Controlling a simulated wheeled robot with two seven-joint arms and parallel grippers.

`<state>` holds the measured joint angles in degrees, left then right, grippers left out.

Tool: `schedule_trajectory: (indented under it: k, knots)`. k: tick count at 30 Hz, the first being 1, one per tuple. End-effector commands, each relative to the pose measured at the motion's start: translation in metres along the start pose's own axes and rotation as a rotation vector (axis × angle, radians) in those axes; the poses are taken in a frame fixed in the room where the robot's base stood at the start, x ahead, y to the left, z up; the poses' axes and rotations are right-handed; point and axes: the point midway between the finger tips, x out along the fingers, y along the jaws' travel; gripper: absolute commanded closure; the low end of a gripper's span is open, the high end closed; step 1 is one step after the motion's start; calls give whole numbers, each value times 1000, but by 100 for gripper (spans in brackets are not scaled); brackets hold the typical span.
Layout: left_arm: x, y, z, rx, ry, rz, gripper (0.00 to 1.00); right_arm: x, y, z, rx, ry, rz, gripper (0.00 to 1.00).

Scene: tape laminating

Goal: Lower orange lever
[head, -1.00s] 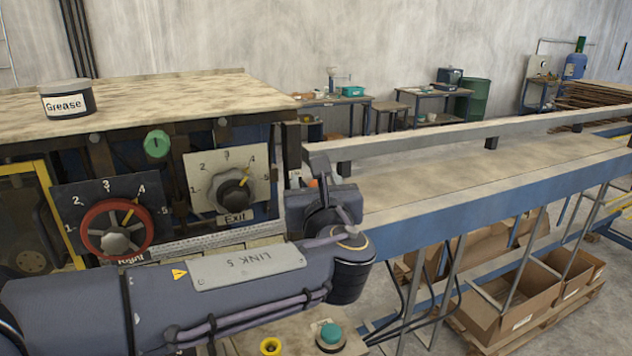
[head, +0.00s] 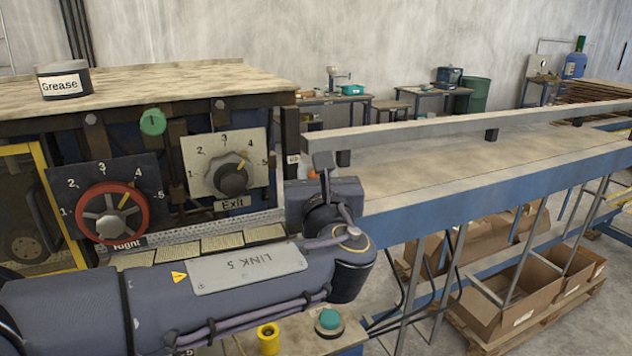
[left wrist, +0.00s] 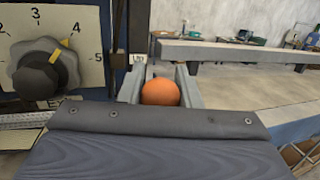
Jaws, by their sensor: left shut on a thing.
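The orange lever shows as a round orange knob (left wrist: 160,92) in the left wrist view, between the two grey fingers of my left gripper (left wrist: 161,90). My left gripper is shut on this knob. In the head view only a small orange patch of the lever (head: 312,174) shows behind my left wrist, to the right of the Exit dial. My own arm and wrist hide the rest of the lever and the fingertips there. My right gripper is not in view.
The Exit dial (head: 229,179) and the red-ringed Right dial (head: 112,213) sit left of the gripper. A Grease tin (head: 64,82) stands on the machine top. A conveyor (head: 480,170) runs off right. A green button (head: 329,320) and yellow part (head: 268,338) are below my arm.

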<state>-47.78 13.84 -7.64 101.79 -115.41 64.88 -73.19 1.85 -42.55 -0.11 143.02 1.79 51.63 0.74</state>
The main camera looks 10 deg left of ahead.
Motion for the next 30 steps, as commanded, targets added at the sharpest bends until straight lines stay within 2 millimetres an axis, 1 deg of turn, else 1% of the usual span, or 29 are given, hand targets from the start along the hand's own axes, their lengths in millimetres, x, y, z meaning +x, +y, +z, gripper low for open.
schedule_trajectory:
  k: [1, 7, 9, 19, 30]
  knots:
    - [-1, 0, -13, 7, -31, -1, 100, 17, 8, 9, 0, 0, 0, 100]
    - [-7, -1, -29, 52, -184, -7, 100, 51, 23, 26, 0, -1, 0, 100]
    - [-10, -1, -32, 45, -177, -7, 100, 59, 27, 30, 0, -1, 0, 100]
    - [-22, -4, -59, 48, -170, -9, 100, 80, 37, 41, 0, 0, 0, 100]
    - [-24, -5, -84, 49, -164, -13, 100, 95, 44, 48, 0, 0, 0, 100]
